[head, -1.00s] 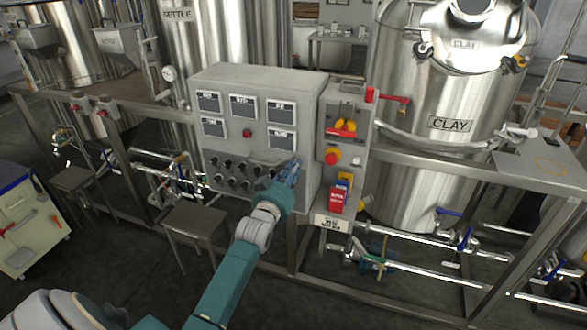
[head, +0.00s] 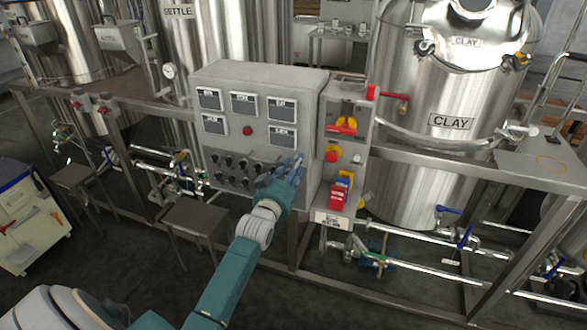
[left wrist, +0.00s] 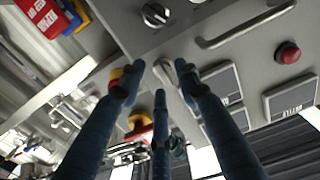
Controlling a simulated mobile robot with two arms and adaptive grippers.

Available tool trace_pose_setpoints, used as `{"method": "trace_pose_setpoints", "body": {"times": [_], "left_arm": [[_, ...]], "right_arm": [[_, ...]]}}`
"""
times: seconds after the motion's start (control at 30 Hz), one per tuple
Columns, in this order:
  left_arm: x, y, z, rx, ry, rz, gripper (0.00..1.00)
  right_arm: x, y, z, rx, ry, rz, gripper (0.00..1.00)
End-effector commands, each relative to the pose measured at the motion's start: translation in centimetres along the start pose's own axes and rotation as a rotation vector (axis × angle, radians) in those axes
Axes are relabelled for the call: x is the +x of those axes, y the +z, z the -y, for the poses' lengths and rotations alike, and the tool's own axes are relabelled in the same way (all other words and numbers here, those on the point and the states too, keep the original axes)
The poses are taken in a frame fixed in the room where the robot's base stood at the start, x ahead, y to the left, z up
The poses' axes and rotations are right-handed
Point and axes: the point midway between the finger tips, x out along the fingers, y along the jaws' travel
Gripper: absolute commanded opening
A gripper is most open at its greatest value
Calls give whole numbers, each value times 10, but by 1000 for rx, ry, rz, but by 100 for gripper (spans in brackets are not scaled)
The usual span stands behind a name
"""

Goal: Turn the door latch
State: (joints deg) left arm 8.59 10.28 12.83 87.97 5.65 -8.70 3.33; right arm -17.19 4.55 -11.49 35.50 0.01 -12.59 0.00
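The grey control cabinet (head: 232,140) stands in the middle of the head view. My left gripper (head: 295,164) is at the lower right of its front, and its blue fingers hide that patch. In the left wrist view, my left gripper (left wrist: 160,84) has its fingers spread apart near the cabinet face. A small grey lever, seemingly the door latch (left wrist: 166,73), shows between the two upper fingertips. I cannot tell whether any finger touches it. No latch can be made out in the head view. My right gripper is not in view.
A black knob (left wrist: 156,14), a bar handle (left wrist: 246,26) and a red button (left wrist: 288,53) are close by on the cabinet face. A switch box with a red emergency button (head: 333,154) stands right of the cabinet. The CLAY tank (head: 440,165) stands farther right.

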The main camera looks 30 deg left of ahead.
Motion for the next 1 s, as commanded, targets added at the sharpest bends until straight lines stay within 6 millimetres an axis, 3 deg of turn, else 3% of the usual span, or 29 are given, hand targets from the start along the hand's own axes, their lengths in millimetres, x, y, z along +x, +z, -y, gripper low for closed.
{"method": "trace_pose_setpoints", "body": {"times": [0.17,0.6,0.8,1.0], "left_arm": [[-14,1,0,1,0,1,33],[-100,2,0,-1,0,3,33],[-118,1,0,0,0,1,33],[-120,0,0,-1,0,0,33]], "right_arm": [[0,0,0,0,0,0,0],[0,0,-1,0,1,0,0],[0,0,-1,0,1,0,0],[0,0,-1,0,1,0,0]]}}
